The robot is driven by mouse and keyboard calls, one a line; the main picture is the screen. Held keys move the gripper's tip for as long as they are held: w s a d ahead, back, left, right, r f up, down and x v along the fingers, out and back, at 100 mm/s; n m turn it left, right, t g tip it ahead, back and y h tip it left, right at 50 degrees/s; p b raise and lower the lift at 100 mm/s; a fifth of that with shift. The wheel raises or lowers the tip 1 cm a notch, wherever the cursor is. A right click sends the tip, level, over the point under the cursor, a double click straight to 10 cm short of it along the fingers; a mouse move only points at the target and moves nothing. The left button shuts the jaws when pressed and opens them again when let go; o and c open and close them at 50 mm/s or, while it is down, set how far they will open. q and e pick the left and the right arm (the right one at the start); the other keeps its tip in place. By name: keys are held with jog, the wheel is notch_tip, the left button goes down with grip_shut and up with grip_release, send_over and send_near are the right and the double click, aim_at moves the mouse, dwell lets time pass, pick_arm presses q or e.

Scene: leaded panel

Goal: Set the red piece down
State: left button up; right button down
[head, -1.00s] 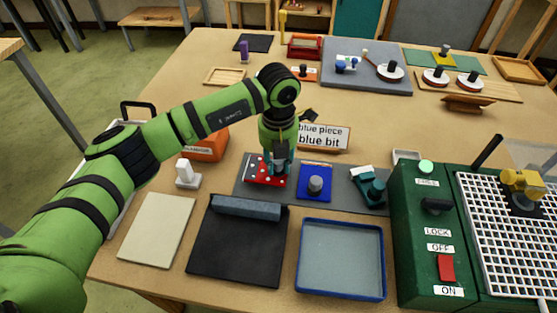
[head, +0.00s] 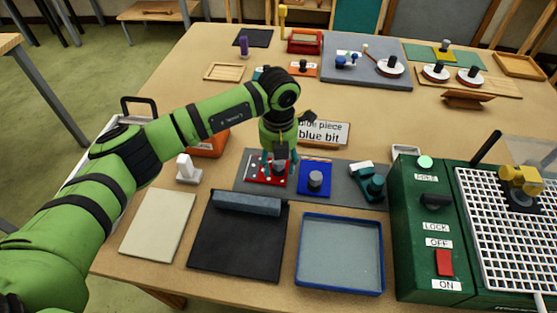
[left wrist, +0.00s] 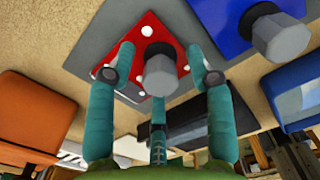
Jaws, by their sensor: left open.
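The red piece (head: 258,177) is a flat red plate with white dots and a grey knob. It lies on the grey mat (head: 340,199) in the head view, left of the blue piece (head: 315,193). My left gripper (head: 279,164) is directly above it with its fingers spread. In the left wrist view, the fingers of my left gripper (left wrist: 160,62) stand apart around the knob (left wrist: 159,76), with gaps visible between. The red plate (left wrist: 135,47) shows behind the knob, partly hidden by the fingers. My right gripper is not in view.
A sign (head: 325,133) stands behind the mat. An orange box (head: 208,146) and white stand (head: 188,170) are to the left. A teal tool (head: 372,184) and green machine (head: 425,240) are to the right. A blue-rimmed tray (head: 339,291) lies in front.

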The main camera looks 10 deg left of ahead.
pick_arm(q)
jog(key=shift+w+r+b, duration=0.1)
jog(key=shift+r+b, duration=0.2)
jog(key=shift+r, duration=0.1)
notch_tip(320, 180, up, 11)
jog(key=b, duration=0.3)
jog(key=shift+r+b, duration=0.2)
jog(key=shift+b, duration=0.1)
